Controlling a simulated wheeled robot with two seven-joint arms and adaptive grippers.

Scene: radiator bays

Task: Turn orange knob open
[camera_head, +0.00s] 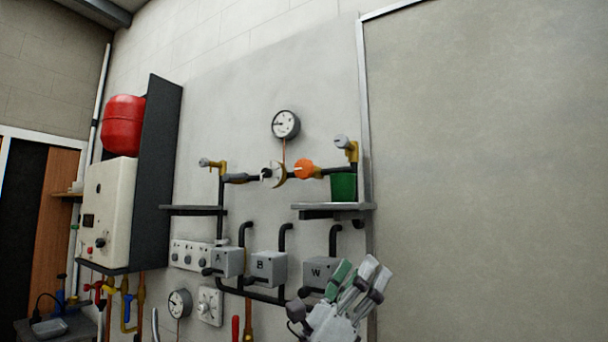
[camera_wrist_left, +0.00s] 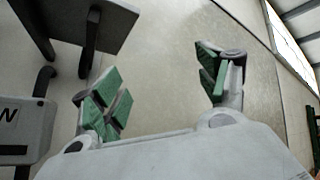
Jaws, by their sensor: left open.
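The knob does not show in the wrist view. My right gripper is in neither view.
The right wall shelf (camera_head: 335,207) holds a green cup (camera_head: 343,186) just under the pipe. Its dark underside (camera_wrist_left: 118,15) shows in the wrist view, as does the box marked W (camera_wrist_left: 22,130). A pressure gauge (camera_head: 286,124) is above the knob. The wall at right is bare.

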